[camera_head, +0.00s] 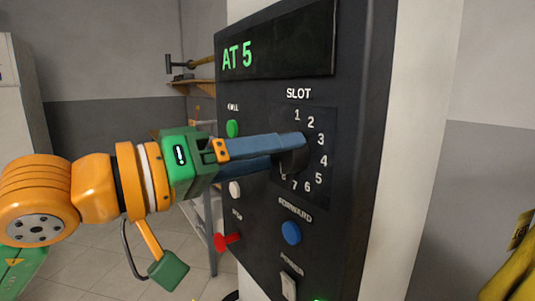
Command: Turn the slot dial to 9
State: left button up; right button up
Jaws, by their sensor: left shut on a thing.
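The slot dial (294,161) is a dark round knob on a black control panel (342,190), partly hidden by my gripper. White numbers ring it; 1 to 8 show wholly or partly, and the 9 position on the left is hidden behind my fingers. The display (285,50) above reads "AT 5" in green. My left gripper (290,150) reaches in from the left with its blue fingers shut on the dial. Where the dial's pointer stands cannot be told. My right gripper is not in view.
The panel also has a green button (232,128), a white button (235,189), a red control (227,241), a blue button marked forward (291,233) and a white switch (288,286). Behind stands a shelf with a hammer (190,65). Something yellow (514,270) is at the lower right.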

pick_arm(q)
jog(key=shift+s+d+r+m+p, duration=0.1)
jog(key=shift+m+p, duration=1.45)
jog(key=shift+m, duration=1.9)
jog(key=shift+r+m+p, duration=0.1)
jog(key=shift+m+p, duration=1.45)
jog(key=shift+m, duration=1.9)
jog(key=shift+f, duration=0.1)
jog(key=o, duration=1.2)
jog(key=shift+o, duration=0.9)
jog(key=shift+d, duration=0.1)
